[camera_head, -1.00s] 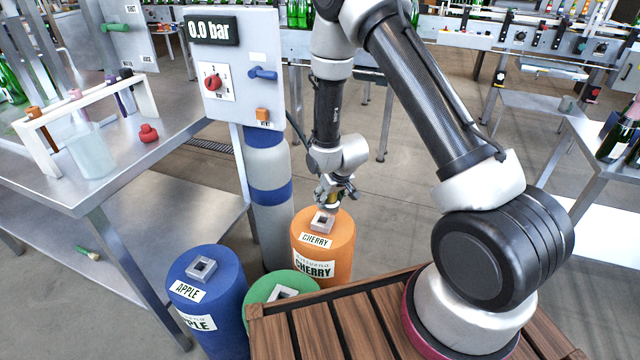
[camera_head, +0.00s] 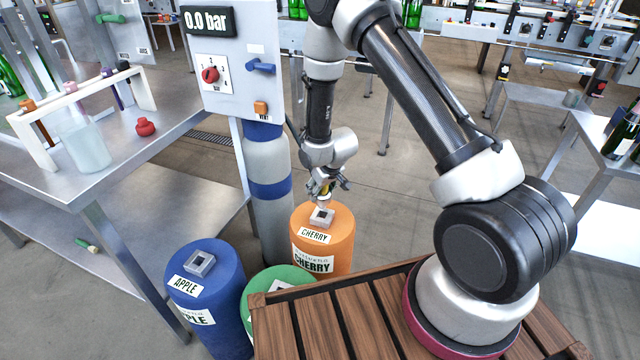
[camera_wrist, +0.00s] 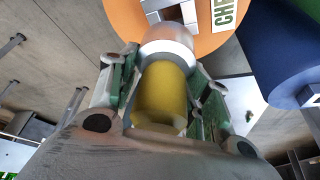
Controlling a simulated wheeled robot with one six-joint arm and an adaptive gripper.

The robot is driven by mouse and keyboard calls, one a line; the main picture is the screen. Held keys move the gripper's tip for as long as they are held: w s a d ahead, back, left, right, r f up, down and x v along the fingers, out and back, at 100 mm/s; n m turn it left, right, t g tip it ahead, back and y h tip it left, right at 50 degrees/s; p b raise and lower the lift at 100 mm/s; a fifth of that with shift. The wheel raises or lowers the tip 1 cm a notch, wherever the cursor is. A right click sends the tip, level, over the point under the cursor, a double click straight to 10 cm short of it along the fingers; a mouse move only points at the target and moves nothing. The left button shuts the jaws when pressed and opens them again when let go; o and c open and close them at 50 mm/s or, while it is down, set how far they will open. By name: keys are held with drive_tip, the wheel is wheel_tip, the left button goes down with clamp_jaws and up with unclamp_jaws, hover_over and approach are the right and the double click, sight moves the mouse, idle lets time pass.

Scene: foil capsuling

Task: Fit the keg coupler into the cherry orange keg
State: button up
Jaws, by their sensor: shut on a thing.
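The orange cherry keg (camera_head: 338,240) stands upright on the floor, with a grey square socket (camera_head: 321,217) on its top. My gripper (camera_head: 327,190) is above the keg, close over the socket. It is shut on the keg coupler (camera_wrist: 162,92), which shows in the wrist view as a yellow cylinder with a pale, rounded metal end. That end points toward the keg top (camera_wrist: 205,40). The coupler's tip overlaps the socket (camera_wrist: 157,8) in the wrist view, and I cannot tell whether they touch.
The blue apple keg (camera_head: 208,300) and a green keg (camera_head: 262,290) stand to the left. A grey gas cylinder (camera_head: 268,165) and the 0.0 bar panel (camera_head: 232,70) stand behind. A steel table (camera_head: 130,165) with a rack is at left. My wooden deck is in front.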

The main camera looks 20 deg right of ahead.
sight(326, 190)
drive_tip(key=shift+f, duration=1.15)
drive_tip(key=shift+f, duration=1.95)
idle(0.3)
drive_tip(key=o, duration=1.4)
drive_tip(key=shift+r, duration=0.1)
drive_tip(key=v, duration=1.2)
